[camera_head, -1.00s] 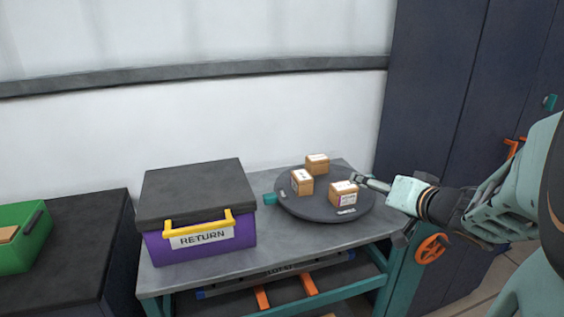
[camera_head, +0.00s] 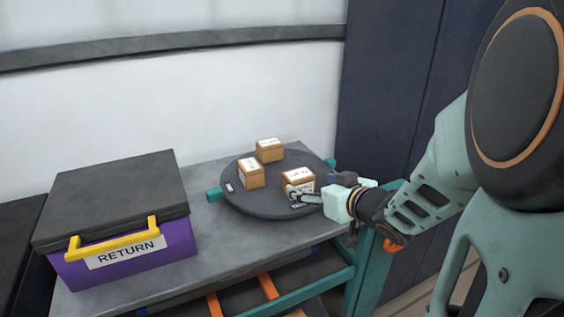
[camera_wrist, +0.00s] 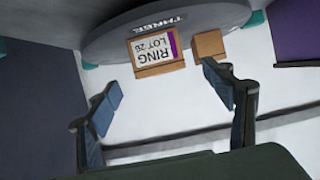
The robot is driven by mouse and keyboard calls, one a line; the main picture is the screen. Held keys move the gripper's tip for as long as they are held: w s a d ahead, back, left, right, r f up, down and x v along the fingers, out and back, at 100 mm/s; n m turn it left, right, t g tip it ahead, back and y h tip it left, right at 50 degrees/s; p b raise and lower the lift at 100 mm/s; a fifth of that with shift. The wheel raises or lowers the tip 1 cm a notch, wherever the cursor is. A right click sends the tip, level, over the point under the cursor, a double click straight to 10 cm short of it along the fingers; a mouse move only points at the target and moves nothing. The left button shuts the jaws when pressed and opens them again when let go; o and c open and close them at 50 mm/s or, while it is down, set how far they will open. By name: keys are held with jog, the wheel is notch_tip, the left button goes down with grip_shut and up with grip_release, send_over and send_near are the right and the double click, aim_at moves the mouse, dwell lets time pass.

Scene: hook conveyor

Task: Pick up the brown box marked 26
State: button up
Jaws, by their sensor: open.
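The brown box marked 26 shows in the wrist view (camera_wrist: 155,55), with a white label reading "RING LOT 26" and a purple stripe. It appears to be the nearest right box in the head view (camera_head: 298,178). It sits on a dark round turntable (camera_head: 262,206), whose edge also shows in the wrist view (camera_wrist: 110,38). My gripper (camera_head: 294,195) is at the front of this box, its fingers partly covering it. In the wrist view the open fingers (camera_wrist: 162,92) stand apart, the box beyond their tips and roughly between them. Contact cannot be told.
Two other brown boxes, one at left (camera_head: 251,174) and one behind (camera_head: 270,151), share the turntable. A purple RETURN box (camera_head: 175,240) with a yellow handle stands left on the grey table (camera_head: 240,250). A dark cabinet (camera_head: 385,90) stands behind at the right.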

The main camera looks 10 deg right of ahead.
aim_at(303, 184)
jog(key=x, duration=0.3)
jog(key=shift+w+f+b, duration=0.1)
jog(key=shift+f+b, duration=0.1)
jog(key=shift+b, duration=0.1)
jog(key=b+x, duration=0.1)
jog(key=x, duration=0.3)
jog(key=shift+f, duration=0.25)
jog(key=shift+w+a+f, duration=0.1)
jog(key=shift+w, duration=0.45)
jog(key=shift+c, duration=0.7)
jog(key=c, duration=1.2)
